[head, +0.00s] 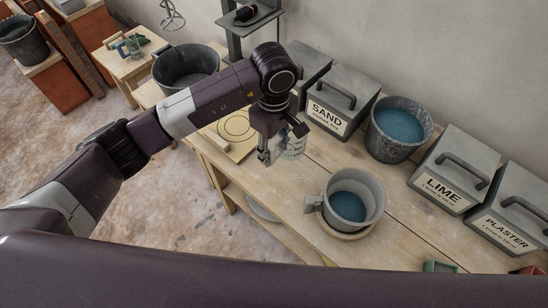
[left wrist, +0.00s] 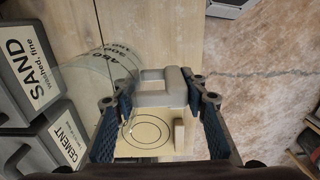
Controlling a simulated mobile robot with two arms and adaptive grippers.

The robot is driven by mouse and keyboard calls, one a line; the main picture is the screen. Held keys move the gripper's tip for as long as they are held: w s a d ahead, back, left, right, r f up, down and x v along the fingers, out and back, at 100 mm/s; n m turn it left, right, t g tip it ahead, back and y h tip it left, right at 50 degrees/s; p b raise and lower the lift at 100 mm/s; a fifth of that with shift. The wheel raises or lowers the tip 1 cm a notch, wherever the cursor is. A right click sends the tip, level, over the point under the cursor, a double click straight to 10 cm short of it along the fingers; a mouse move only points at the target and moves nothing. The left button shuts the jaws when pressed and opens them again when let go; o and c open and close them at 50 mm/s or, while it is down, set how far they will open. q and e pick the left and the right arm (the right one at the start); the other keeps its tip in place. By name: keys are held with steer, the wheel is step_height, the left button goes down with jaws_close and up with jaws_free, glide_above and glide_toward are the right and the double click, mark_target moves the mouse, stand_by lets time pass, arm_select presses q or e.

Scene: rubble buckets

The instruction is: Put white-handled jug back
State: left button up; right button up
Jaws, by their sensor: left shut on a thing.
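The clear jug (head: 294,148) with dark markings is at my left gripper (head: 268,153), over the left part of the workbench. In the left wrist view its clear body (left wrist: 92,75) lies to the left and its white handle (left wrist: 152,98) is between the fingers. My left gripper (left wrist: 158,97) is shut on that handle. A pale board with drawn circles (head: 237,126) lies behind the gripper and shows below the handle in the left wrist view (left wrist: 143,134). I cannot tell whether the jug touches the bench. My right gripper is not in view.
A grey mug-like bucket (head: 375,195) of blue liquid stands on a round board at the right. Behind are the SAND box (head: 343,100), a dark bucket of liquid (head: 399,130), and the LIME (head: 453,172) and PLASTER (head: 510,212) boxes. A black tub (head: 186,67) stands farther left.

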arm_select(q)
steer(key=shift+f, duration=0.9)
step_height(320, 180, down, 4)
steer(key=shift+f+p, duration=0.25)
steer(key=shift+p, duration=0.2)
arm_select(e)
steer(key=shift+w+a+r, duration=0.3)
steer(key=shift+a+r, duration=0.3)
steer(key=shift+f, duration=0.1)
arm_select(q)
steer(key=shift+f, duration=0.2)
steer(key=o, duration=1.4)
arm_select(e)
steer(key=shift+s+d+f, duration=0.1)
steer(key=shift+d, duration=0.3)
arm_select(q)
steer(key=shift+r, duration=0.15)
